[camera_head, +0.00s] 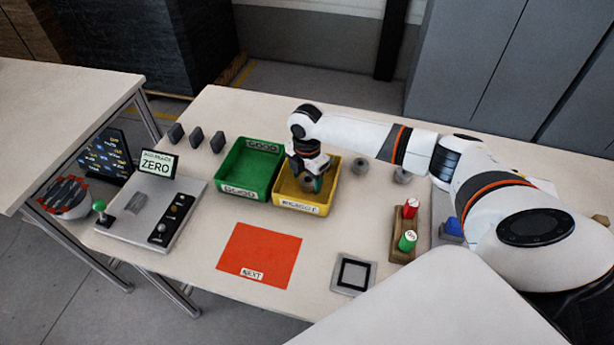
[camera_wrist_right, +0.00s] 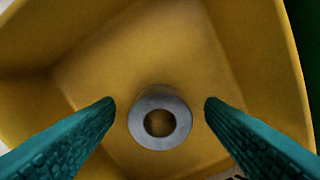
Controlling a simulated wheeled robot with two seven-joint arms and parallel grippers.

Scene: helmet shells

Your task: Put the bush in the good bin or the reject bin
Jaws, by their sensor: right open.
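The bush, a grey metal ring, shows in the right wrist view (camera_wrist_right: 160,143) between my fingers, with a gap on each side. It is in or just above the yellow bin (camera_wrist_right: 215,60); I cannot tell whether it touches the floor. In the head view the yellow bin (camera_head: 302,208), with a label that looks like REJECT, stands beside the green bin (camera_head: 235,201) labelled GOOD. My right gripper (camera_head: 311,181) reaches down into the yellow bin with its teal fingers open. My left gripper is not in view.
Two grey round parts (camera_head: 361,168) (camera_head: 402,175) stand right of the yellow bin. An orange NEXT mat (camera_head: 258,256), a grey square pad (camera_head: 353,274) and a wooden block with red and green pieces (camera_head: 404,228) lie nearer. A gauge with a ZERO display (camera_head: 158,163) is at left.

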